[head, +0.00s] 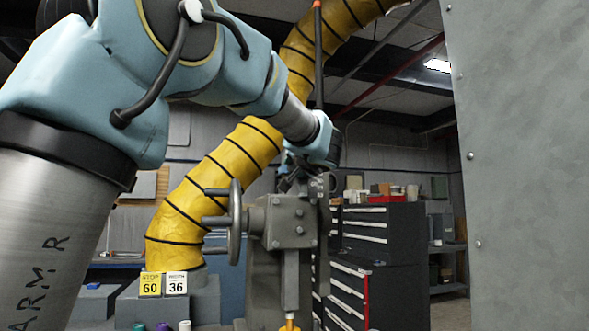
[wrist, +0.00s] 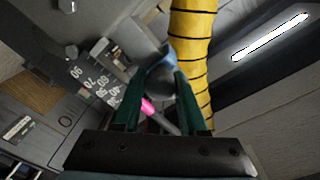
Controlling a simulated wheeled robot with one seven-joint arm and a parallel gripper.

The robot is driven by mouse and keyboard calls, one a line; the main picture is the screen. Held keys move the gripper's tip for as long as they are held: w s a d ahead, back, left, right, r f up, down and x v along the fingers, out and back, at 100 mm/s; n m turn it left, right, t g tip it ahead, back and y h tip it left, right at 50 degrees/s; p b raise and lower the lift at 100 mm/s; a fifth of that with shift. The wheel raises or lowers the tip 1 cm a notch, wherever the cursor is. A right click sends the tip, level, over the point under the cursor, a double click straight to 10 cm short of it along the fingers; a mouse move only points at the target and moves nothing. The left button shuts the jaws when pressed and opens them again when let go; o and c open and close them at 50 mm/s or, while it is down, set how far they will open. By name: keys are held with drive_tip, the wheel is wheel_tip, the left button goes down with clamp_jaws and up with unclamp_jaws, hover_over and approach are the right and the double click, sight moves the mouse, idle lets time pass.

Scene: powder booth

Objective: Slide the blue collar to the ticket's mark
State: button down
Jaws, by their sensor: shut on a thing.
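The ticket (head: 150,284) in the head view is yellow and reads STOP 60; a white card beside it reads WIDTH 36. My gripper (head: 290,180) is at the top of the grey machine, its fingers partly hidden by my arm. In the wrist view my gripper (wrist: 160,76) has green fingers shut on the blue collar (wrist: 168,60), which shows as a small blue patch at the fingertips. A grey rounded part lies between the fingers. The collar's exact reading cannot be told.
The grey machine (head: 290,222) has a handwheel (head: 235,222) on its left. A yellow ribbed hose (head: 215,180) runs close behind. A pink-tipped rod (wrist: 150,107) shows between the fingers. A large grey panel (head: 520,150) closes off the right. Small coloured caps (head: 162,326) stand low left.

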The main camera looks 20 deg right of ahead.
wheel_tip(320, 180, down, 3)
drive_tip(key=b, duration=0.4)
drive_tip(key=shift+c, duration=2.3)
unclamp_jaws()
drive_tip(key=shift+s, duration=0.1)
drive_tip(key=s+a+b, duration=0.1)
drive_tip(key=s+b, duration=0.4)
drive_tip(key=s, duration=0.5)
drive_tip(key=shift+s+a, duration=0.25)
drive_tip(key=shift+a, duration=0.15)
